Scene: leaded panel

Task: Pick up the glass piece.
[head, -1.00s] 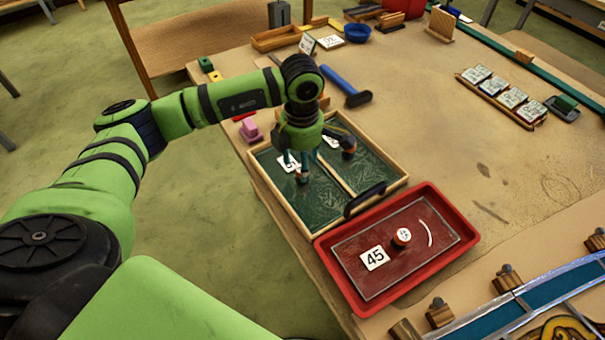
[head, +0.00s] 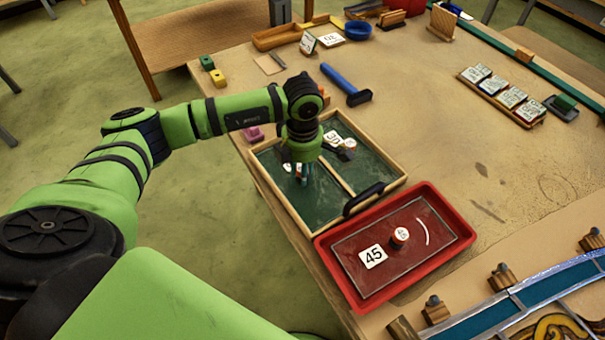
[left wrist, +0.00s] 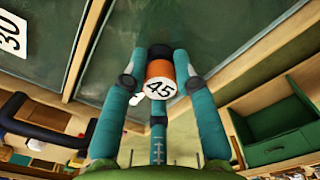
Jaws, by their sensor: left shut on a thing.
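The wooden two-compartment tray (head: 270,197) lies near the table's left edge, with a dark green, glass-like surface (head: 322,205) in its left compartment. That surface also shows in the left wrist view (left wrist: 120,45). An orange knob (left wrist: 158,69) with a white "45" tag stands over it. My left gripper (head: 302,180) points down into this compartment; in the left wrist view its teal fingers (left wrist: 157,80) are closed around the knob. I cannot tell whether the glass is lifted. In the head view the arm and fingers hide most of the knob. My right gripper is not in view.
The right compartment holds another knob (head: 349,144) and a white "30" tag (head: 333,137). A red tray (head: 452,247) with a "45" tag stands at the front right. A blue-handled hammer (head: 346,85) lies behind. The table's middle right is mostly clear.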

